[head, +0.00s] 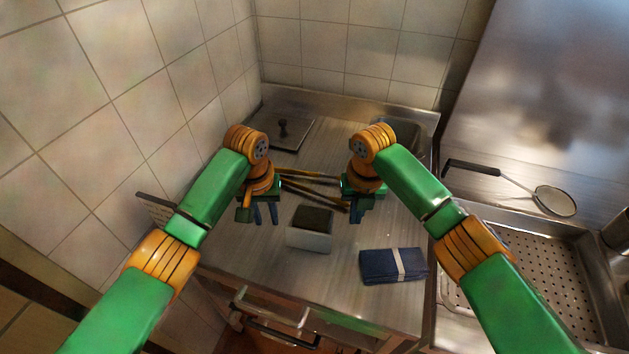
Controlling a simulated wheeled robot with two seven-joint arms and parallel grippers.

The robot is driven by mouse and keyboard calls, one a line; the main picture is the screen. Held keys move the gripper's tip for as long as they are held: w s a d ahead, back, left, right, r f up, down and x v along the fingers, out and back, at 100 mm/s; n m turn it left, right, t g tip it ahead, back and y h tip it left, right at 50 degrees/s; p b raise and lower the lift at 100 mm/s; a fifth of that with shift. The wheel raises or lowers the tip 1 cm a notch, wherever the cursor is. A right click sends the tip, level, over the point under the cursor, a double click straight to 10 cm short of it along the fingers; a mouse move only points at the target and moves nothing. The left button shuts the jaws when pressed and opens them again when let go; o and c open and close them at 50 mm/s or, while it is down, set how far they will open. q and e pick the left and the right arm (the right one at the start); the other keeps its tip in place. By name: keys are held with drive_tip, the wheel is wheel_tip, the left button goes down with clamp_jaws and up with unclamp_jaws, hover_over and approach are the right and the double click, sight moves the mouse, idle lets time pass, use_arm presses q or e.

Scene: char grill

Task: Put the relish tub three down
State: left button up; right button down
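A white, box-shaped tub (309,241) with a dark green top or filling stands on the steel counter, between and slightly in front of my two grippers. No label can be read on it, so I cannot tell whether it is relish tub three. My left gripper (265,215) is to the left of the tub, pointing down, with its two dark fingers apart and nothing seen between them. My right gripper (356,216) is to the right of the tub, also pointing down. Its fingers overlap in this view, so their opening is unclear. Neither gripper visibly touches the tub.
Long-handled utensils (312,178) lie behind the tub, between my wrists. A folded navy cloth (393,265) with a pale band lies at front right. A dark lid (287,135) with a knob is at the back. A strainer (555,201) lies at far right. The front-left counter is clear.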

drive_tip(key=c, duration=1.1)
unclamp_jaws()
use_arm(q)
drive_tip(key=shift+r, duration=0.1)
wheel_tip(320, 180, up, 12)
drive_tip(key=shift+s, duration=0.4)
use_arm(e)
drive_tip(key=r, duration=1.2)
drive_tip(key=shift+s, duration=0.4)
